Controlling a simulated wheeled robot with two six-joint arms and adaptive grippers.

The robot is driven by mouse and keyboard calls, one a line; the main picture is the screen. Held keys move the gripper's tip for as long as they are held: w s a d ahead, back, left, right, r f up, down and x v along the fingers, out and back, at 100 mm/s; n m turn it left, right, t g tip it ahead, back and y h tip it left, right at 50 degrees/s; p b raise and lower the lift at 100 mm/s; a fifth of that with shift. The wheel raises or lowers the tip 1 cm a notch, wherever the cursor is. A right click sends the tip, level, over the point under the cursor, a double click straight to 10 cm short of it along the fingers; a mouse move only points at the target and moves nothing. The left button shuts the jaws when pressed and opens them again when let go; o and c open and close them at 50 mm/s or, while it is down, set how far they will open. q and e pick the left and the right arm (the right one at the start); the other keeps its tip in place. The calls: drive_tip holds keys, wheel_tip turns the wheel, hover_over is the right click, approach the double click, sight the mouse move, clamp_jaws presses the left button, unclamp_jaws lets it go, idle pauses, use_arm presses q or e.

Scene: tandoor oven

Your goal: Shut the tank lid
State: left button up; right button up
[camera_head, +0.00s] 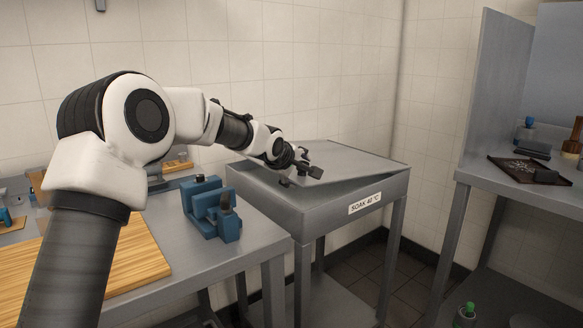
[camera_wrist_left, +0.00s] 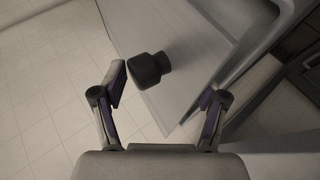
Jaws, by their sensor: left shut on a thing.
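The steel tank (camera_head: 333,205) stands on legs at the centre, with a "SOAK 40 °C" label on its front. Its flat grey lid (camera_head: 355,161) lies over the top at a slight tilt, with a dark gap along its left and front edges. My left gripper (camera_head: 304,166) is over the lid's left part, at the dark lid knob (camera_head: 316,172). In the left wrist view, the knob (camera_wrist_left: 148,70) shows beside one finger of the left gripper (camera_wrist_left: 168,91); the fingers stand apart. My right gripper is not in view.
A steel table on the left holds a blue vise-like device (camera_head: 212,208) and a wooden board (camera_head: 135,265). On the right, a steel counter holds a dark tray (camera_head: 522,168). A tiled wall stands behind the tank.

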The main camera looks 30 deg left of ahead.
use_arm(q)
drive_tip(key=v, duration=1.1)
drive_tip(key=shift+s, duration=0.15)
